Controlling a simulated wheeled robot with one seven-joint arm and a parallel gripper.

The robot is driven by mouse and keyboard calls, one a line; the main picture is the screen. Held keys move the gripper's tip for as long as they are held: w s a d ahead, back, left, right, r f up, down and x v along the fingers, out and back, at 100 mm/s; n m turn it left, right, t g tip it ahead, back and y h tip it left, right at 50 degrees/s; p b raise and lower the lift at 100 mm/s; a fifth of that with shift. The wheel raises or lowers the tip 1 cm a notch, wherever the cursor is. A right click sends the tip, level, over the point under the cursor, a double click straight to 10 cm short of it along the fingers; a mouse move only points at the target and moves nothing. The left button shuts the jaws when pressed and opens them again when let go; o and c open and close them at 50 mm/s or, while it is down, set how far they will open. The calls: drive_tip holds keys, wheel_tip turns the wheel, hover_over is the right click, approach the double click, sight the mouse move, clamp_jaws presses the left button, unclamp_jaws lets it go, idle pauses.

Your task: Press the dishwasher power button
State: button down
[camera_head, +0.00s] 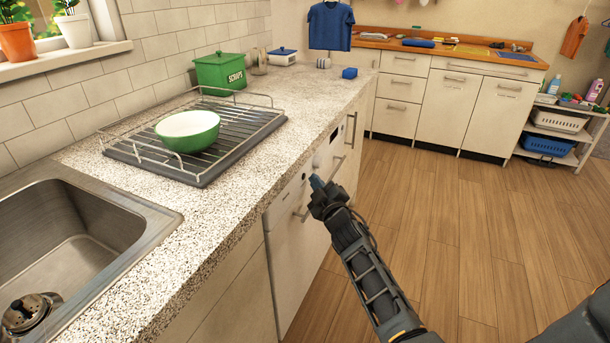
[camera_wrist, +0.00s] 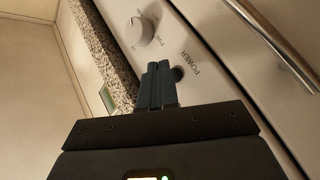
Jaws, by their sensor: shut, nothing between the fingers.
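The dishwasher (camera_head: 292,255) is the white front under the counter in the head view. Its white control panel fills much of the wrist view. The power button (camera_wrist: 178,73) is a small dark round button beside the printed word POWER. My gripper (camera_wrist: 158,66) is shut and empty, its blue-grey fingertips pointing at the panel just left of the button in the picture. I cannot tell whether the tips touch the panel.
A round white knob (camera_wrist: 140,28) is on the panel near the fingertips. A metal handle (camera_wrist: 272,38) crosses the upper right. The speckled countertop (camera_head: 240,190) overhangs the panel closely. The wooden floor (camera_head: 450,230) to the right is clear.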

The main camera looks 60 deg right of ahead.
drive_tip(key=shift+s, duration=0.15)
drive_tip(key=s+p, duration=0.1)
drive_tip(key=s, duration=0.1)
drive_tip(key=s+p, duration=0.3)
drive_tip(key=s, duration=0.1)
drive_tip(key=shift+d+p, duration=0.25)
drive_tip(key=shift+p, duration=0.1)
drive_tip(key=shift+a, duration=0.1)
idle(1.9)
